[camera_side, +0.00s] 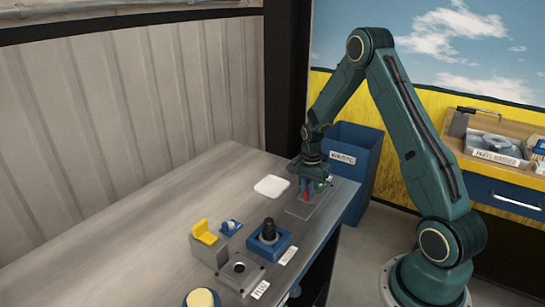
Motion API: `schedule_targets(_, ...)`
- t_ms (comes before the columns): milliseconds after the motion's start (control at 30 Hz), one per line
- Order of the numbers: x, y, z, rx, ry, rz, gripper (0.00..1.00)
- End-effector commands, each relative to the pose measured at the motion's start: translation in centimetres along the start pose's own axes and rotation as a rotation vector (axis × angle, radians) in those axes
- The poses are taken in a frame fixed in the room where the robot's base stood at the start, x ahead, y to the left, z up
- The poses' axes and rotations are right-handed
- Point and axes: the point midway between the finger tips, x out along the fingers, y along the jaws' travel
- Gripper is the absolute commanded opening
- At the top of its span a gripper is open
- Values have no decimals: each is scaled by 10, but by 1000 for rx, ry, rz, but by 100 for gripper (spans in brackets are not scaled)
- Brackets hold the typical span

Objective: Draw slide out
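My gripper (308,192) points down at the far right end of the grey bench, low over a flat grey plate (301,210). A small red part (307,196) shows between or just behind its fingers. The fingers are small and partly hidden here, so I cannot tell whether they touch or hold the red part. No part is clearly marked as the slide. A grey block with a yellow L-shaped piece (204,232) on top stands nearer on the bench, apart from my gripper.
Nearer on the bench (150,220) are a small blue part (230,228), a blue square base with a black knob (269,232), a grey plate with a hole (240,268) and a cream round cap (201,298). A white pad (271,186) lies left of my gripper. A blue bin (362,150) stands behind.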

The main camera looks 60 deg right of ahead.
Motion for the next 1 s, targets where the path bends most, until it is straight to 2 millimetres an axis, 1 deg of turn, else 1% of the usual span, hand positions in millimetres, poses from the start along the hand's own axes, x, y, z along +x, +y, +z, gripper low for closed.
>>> schedule_targets(367, 0, 0, 4, -1, 0, 0, 0)
schedule_targets(1000, -1, -1, 30, -2, 0, -2, 0)
